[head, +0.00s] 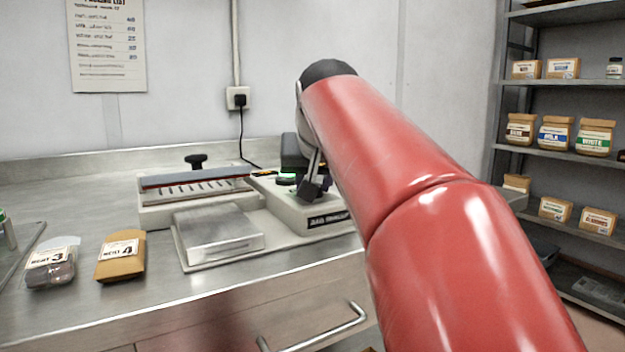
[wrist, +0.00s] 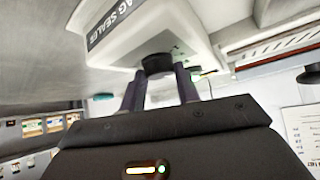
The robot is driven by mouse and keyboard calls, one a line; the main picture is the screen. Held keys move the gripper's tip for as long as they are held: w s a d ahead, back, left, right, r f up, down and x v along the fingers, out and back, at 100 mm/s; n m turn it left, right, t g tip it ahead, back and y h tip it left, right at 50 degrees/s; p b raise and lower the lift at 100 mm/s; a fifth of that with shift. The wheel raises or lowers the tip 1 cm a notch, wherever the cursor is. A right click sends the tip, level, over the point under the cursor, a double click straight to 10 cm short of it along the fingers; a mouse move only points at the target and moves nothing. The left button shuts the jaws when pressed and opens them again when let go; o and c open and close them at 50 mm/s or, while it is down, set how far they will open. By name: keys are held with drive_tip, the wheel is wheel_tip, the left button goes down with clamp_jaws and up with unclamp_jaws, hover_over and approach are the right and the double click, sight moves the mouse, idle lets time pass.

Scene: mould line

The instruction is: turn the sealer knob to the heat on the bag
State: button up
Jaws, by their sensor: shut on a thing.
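The bag sealer (head: 310,215) is a pale unit with a dark name plate, on the steel bench. Its dark round knob (wrist: 157,64) shows in the wrist view between my fingertips. My gripper (wrist: 158,84) is shut on the knob, one finger on each side; the gripper shows partly in the head view (head: 313,186). The knob's pointer and scale marks cannot be read. A clear bag (head: 55,272) with a label bearing a 3 lies at the bench's left. A brown paper bag (head: 120,265) with a label bearing a 4 lies beside it.
The sealing bar (head: 195,180) with a black handle (head: 196,160) sits left of the knob housing. A metal plate (head: 217,232) lies in front. A packing list (head: 108,45) and a socket (head: 238,98) are on the wall. Shelves (head: 560,160) stand at right.

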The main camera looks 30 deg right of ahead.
drive_tip(key=shift+a+m+g+h, duration=0.1)
drive_tip(key=shift+m+g+h, duration=0.2)
drive_tip(key=shift+m+h, duration=0.5)
drive_tip(key=shift+m, duration=0.3)
drive_tip(key=o, duration=0.7)
drive_tip(key=p+v, duration=0.1)
drive_tip(key=v, duration=0.6)
drive_tip(key=shift+s+a+r, duration=0.15)
drive_tip(key=shift+s+r, duration=0.05)
drive_tip(key=shift+r, duration=0.05)
